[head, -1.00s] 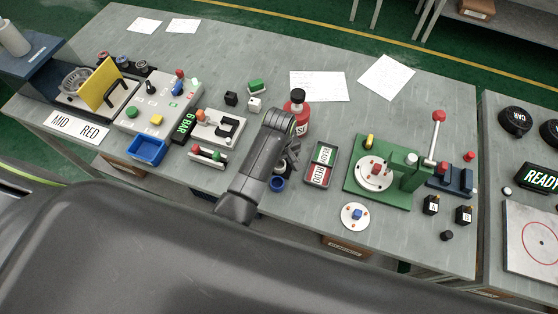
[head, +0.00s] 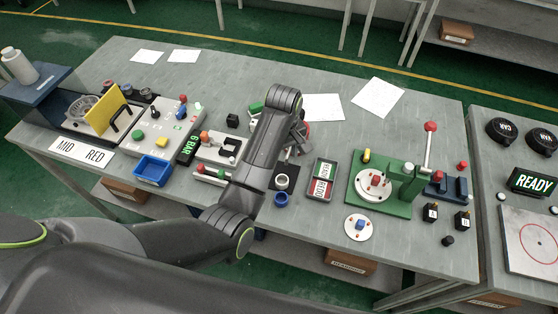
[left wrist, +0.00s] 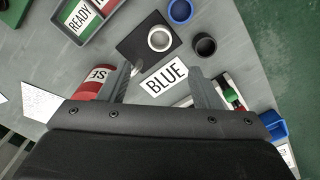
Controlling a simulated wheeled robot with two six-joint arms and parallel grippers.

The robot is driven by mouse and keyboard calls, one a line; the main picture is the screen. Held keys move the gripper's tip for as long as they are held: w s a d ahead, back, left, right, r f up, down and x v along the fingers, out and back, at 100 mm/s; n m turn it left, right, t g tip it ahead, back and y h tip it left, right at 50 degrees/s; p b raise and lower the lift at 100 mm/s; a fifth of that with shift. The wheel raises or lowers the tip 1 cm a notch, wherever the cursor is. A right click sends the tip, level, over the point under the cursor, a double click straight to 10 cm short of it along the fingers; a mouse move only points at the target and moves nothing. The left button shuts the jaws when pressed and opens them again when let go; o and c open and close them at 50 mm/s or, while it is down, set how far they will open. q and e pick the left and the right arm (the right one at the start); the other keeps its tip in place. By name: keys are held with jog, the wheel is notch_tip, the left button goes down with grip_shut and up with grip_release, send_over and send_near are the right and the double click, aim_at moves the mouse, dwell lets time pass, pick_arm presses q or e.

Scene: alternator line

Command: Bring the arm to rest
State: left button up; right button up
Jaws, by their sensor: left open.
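My left arm comes in from the left in the head view and reaches over the middle of the bench (head: 225,75). Its gripper (head: 300,138) hangs beyond the wrist, partly hidden by the arm. In the left wrist view the two fingers (left wrist: 161,72) are spread with nothing between them, above a BLUE sign (left wrist: 164,76). A red bottle (left wrist: 90,86) is beside one finger, partly covered; I cannot tell whether they touch. A pale ring (left wrist: 160,38) sits on a dark mat (left wrist: 138,42). My right gripper is not in view.
Blue (head: 281,200) and black (left wrist: 205,45) rings lie near the mat. A READY/REDO tray (head: 320,180) and a green press (head: 385,190) stand right of the arm. A blue bin (head: 152,170) and control box (head: 160,125) stand left. The bench's back middle is mostly clear.

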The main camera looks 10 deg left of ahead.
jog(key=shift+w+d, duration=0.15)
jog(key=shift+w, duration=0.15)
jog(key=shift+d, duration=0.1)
